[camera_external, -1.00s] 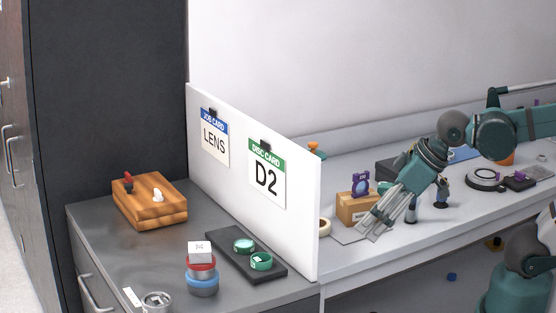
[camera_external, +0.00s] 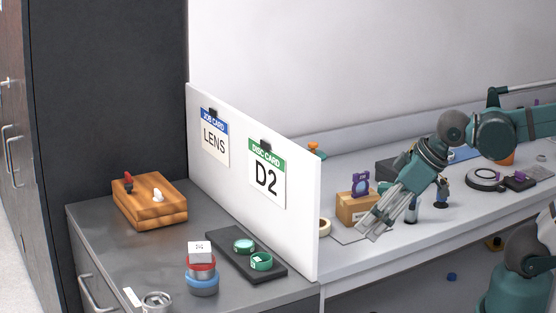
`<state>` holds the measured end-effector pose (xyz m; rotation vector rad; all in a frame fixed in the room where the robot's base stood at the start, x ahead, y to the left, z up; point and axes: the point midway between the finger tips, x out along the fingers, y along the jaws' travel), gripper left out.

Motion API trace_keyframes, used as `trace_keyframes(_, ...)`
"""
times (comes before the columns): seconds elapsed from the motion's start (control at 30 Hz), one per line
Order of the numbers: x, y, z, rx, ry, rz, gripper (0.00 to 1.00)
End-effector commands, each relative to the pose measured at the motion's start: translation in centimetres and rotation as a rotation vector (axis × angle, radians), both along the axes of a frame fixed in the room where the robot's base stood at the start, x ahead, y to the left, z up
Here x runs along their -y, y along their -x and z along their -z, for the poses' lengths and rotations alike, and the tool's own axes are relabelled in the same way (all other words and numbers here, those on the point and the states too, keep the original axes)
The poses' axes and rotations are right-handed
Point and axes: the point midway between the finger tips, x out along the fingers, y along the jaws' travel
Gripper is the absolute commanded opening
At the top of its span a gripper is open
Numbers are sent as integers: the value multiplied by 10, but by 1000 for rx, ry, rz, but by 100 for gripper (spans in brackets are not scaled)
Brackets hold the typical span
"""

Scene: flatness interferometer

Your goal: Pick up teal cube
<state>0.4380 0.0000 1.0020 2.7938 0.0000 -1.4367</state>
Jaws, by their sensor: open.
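I cannot make out a teal cube in the external view. My gripper (camera_external: 369,234) is at the right-hand bench, angled down and to the left, with its long grey fingers apart and nothing visible between them. Its fingertips are near the bench top, in front of a cardboard box (camera_external: 350,208) with a purple item (camera_external: 360,184) on it. A small teal object with an orange top (camera_external: 314,149) is partly hidden behind the white partition.
A white partition (camera_external: 305,215) separates the benches. On the left are a wooden box (camera_external: 150,208), a black tray (camera_external: 225,255) with green-rimmed discs, and a stack topped by a white cube (camera_external: 199,251). A tape roll (camera_external: 324,226) lies left of my gripper.

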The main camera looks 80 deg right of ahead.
Motion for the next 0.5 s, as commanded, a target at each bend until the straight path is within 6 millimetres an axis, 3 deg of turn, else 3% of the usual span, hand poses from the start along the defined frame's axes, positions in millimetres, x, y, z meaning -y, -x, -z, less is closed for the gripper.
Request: trace_keyframes(0.5,0,0,-42,0,0,0,44)
